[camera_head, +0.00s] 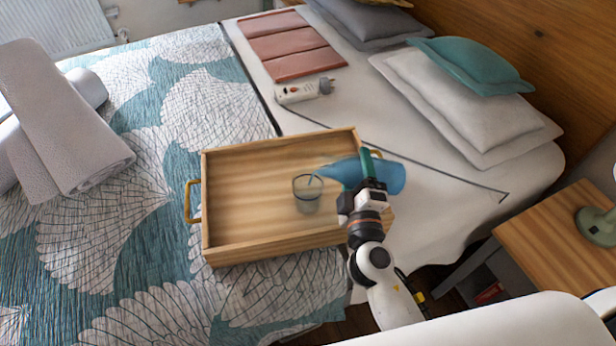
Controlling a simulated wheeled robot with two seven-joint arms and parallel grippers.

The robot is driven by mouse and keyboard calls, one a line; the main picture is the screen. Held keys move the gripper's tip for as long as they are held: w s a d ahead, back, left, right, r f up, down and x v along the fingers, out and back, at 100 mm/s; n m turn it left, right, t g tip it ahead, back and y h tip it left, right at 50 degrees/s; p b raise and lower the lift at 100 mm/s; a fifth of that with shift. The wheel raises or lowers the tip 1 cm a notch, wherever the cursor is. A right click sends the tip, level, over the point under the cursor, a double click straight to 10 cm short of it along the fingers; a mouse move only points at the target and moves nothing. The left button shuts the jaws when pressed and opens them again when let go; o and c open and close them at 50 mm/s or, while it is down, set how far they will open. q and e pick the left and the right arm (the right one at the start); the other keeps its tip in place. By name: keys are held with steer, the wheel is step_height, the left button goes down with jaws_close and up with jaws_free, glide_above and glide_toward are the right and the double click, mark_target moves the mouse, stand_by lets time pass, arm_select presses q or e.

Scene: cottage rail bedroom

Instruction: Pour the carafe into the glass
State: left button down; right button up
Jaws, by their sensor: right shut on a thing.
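My right gripper (366,182) is shut on a blue carafe (391,178) with a green handle, and holds it over the right part of the wooden tray. The carafe is tipped nearly onto its side, its narrower end pointing left towards the glass. A clear drinking glass (306,196) stands upright in the tray (232,247), just below and left of that end. A thin dark line shows at the glass's mouth; I cannot tell whether it is liquid. My left gripper is out of view.
The tray with brass handles lies on the bed. A white power strip (304,90) and folded pink cloths (290,47) lie behind it. Rolled grey towels (65,120) are at left, pillows (465,100) at back right. A wooden nightstand (560,238) stands at right.

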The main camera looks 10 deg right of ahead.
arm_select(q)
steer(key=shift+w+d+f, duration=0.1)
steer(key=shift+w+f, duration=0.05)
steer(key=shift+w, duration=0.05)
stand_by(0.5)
